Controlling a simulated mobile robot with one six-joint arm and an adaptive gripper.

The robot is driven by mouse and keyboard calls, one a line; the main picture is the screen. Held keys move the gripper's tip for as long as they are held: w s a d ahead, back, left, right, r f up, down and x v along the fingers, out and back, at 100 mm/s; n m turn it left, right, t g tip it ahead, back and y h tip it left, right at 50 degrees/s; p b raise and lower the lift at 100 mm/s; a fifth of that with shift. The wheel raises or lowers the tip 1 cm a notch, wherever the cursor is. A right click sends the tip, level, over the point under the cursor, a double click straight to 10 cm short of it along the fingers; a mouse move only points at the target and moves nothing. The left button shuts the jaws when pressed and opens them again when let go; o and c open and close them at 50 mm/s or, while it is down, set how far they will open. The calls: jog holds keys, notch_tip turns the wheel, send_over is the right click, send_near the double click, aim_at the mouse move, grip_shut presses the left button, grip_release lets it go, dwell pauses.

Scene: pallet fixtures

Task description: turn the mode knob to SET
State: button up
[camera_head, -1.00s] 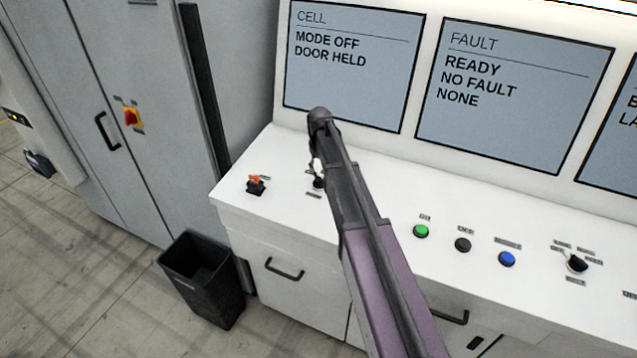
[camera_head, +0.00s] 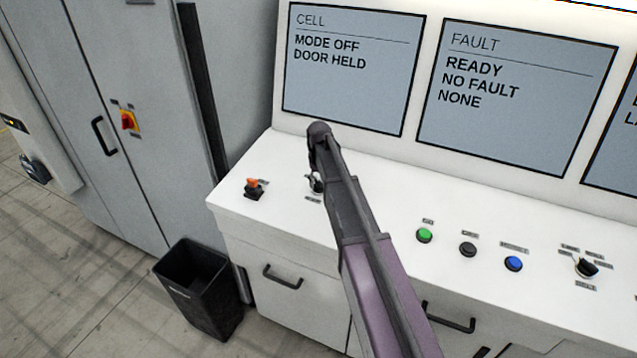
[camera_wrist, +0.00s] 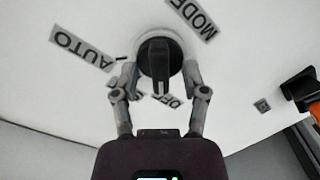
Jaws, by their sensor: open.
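The mode knob (camera_wrist: 158,62) is a black round knob with a raised bar, set in a pale ring on the white panel. Its bar stands upright in the wrist view. In the head view my arm partly hides the knob (camera_head: 316,183). The CELL screen (camera_head: 355,65) reads MODE OFF, DOOR HELD.
An orange-topped switch (camera_head: 253,187) stands left of the knob; it also shows in the wrist view (camera_wrist: 300,88). Green (camera_head: 424,236), black (camera_head: 468,250) and blue (camera_head: 513,264) buttons and another selector (camera_head: 587,268) are to the right. A bin (camera_head: 200,290) stands on the floor.

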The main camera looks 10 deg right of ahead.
grip_shut()
jog(key=shift+m, duration=0.4)
jog(key=m, duration=0.3)
jog(key=shift+m, duration=2.5)
grip_release()
